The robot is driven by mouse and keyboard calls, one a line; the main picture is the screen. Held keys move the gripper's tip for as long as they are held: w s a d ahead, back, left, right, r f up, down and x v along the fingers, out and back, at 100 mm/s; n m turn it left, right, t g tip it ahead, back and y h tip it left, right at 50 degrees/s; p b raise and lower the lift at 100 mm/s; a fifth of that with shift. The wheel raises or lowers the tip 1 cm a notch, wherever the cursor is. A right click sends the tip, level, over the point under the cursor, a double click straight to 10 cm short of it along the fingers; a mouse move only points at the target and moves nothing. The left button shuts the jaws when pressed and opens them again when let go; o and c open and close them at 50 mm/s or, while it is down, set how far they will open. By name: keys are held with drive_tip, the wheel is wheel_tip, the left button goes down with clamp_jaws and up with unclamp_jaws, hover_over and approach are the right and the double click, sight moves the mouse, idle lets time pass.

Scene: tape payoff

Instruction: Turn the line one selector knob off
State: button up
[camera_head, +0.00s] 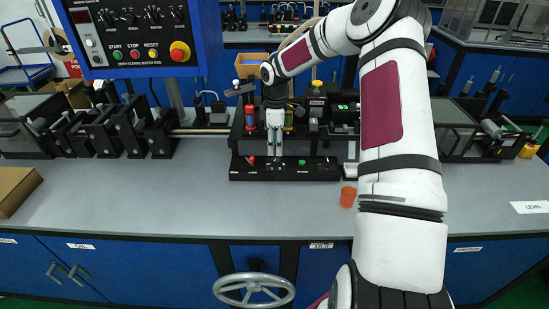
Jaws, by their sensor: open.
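My gripper (274,154) points straight down over the low black control panel (328,174) on the bench. Its two pale fingers are apart, close above or around the middle of that panel. A small control there is mostly hidden, so I cannot tell whether the fingers touch it. A red control (251,160) sits to the left and a green one (301,162) to the right. The labels are too small to read, so which control is the line one selector knob, and its setting, I cannot tell.
Dark fixtures with red and yellow cylinders (250,116) stand just behind the panel. An orange cup (348,196) is on the bench front right of it. A blue button box (135,38) hangs upper left.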

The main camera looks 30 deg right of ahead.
sight(276, 159)
wheel_tip(276, 159, down, 6)
drive_tip(key=shift+f+b, duration=0.1)
drive_tip(key=shift+b, duration=0.45)
clamp_jaws()
